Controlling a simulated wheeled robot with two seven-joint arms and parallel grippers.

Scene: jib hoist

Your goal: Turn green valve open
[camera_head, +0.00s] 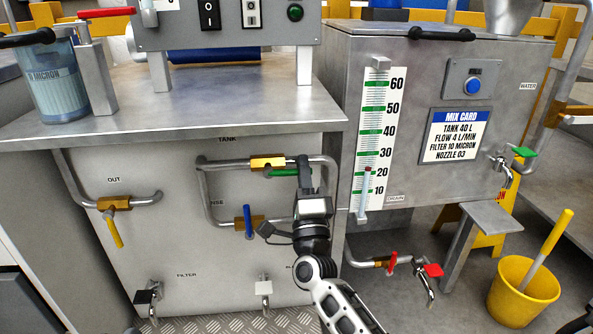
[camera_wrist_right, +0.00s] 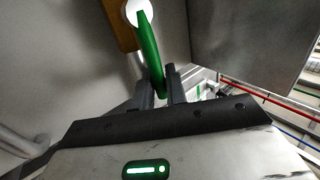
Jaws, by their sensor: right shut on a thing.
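The green valve handle (camera_head: 283,172) sits on a brass valve body (camera_head: 267,162) in the pipe under the TANK label. In the head view the handle lies about level, along the pipe, with its free end to the right. My right gripper (camera_head: 305,170) is at that free end. In the right wrist view the green handle (camera_wrist_right: 150,50) runs down from its white hub to between the fingers of my right gripper (camera_wrist_right: 160,90), which are shut on its end. My left gripper is not in view.
A blue valve handle (camera_head: 248,221) hangs below, and a yellow one (camera_head: 114,230) hangs at the left. The grey mixing tank (camera_head: 335,110) stands close to the right of my right arm. Red-handled taps (camera_head: 433,270) and a yellow bucket (camera_head: 522,295) are at the lower right.

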